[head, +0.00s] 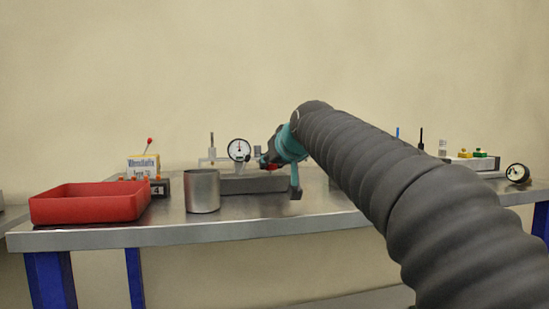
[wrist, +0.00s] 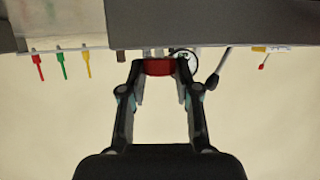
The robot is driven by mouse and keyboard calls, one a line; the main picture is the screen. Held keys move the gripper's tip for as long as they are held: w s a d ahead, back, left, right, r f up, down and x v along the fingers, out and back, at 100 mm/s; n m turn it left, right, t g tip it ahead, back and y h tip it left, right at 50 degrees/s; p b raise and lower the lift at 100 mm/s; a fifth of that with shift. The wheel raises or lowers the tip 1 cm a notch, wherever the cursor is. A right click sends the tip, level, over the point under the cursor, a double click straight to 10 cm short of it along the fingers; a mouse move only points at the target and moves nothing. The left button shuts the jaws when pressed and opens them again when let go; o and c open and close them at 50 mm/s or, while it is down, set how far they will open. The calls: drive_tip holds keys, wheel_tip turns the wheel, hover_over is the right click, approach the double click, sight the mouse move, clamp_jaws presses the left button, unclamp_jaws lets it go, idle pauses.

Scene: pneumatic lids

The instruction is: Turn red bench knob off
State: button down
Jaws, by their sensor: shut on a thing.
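The red knob (wrist: 158,67) shows between my fingertips at the top middle of the wrist view. My gripper (wrist: 159,72) is shut on it, one black finger at each side. The arm and the fingers hide most of the knob there. I cannot tell which way the knob is turned.
A round white gauge (head: 239,150) stands just left of my gripper. A metal cup (head: 203,191) and a red tray (head: 88,209) stand further left on the steel bench (head: 170,235). Another gauge (head: 517,173) lies at the right end. My arm covers the middle right.

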drive_tip(key=shift+a+f+m+t+h, duration=0.1)
drive_tip(key=shift+a+m+t+h, duration=0.15)
drive_tip(key=shift+m+h, duration=0.85)
drive_tip(key=shift+a+m+t+h, duration=0.15)
drive_tip(key=shift+m+t+h, duration=0.1)
drive_tip(key=shift+m+h, duration=0.8)
drive_tip(key=shift+a+m+g+h, duration=0.1)
drive_tip(key=shift+m+g+h, duration=0.2)
drive_tip(key=shift+m+h, duration=1.4)
drive_tip(key=shift+h, duration=0.45)
drive_tip(key=c, duration=0.8)
unclamp_jaws()
drive_tip(key=shift+n, duration=0.25)
drive_tip(key=shift+d+n+y, duration=0.25)
drive_tip(key=shift+n+y, duration=0.45)
drive_tip(key=shift+y, duration=0.3)
drive_tip(key=shift+d+n+y, duration=0.2)
drive_tip(key=shift+n+y, duration=1.8)
drive_tip(key=shift+y, duration=0.3)
